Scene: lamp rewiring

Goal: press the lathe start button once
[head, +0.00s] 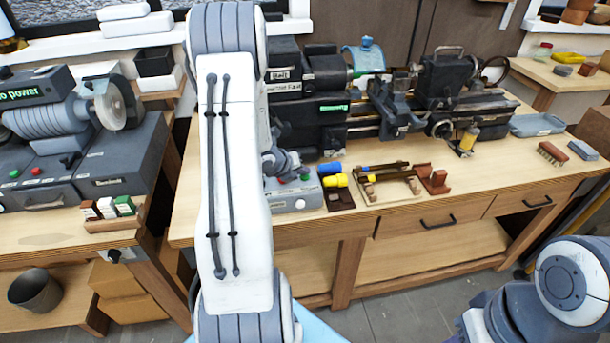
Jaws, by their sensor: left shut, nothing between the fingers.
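The lathe (455,85) stands along the back of the wooden bench. A small green-lit label (333,108) shows on its dark headstock; its text is too small to read surely. My left gripper (288,172) is shut and empty, pointing down right at the control box's buttons. I cannot tell whether its tips touch a button. My left arm hides the area left of the box. My right gripper is out of view.
Yellow and blue pieces (334,180) on a dark block and a wooden frame (385,183) lie right of the control box. A grinding machine (60,125) with its own buttons stands on the left bench. The right bench front holds a brush (552,153).

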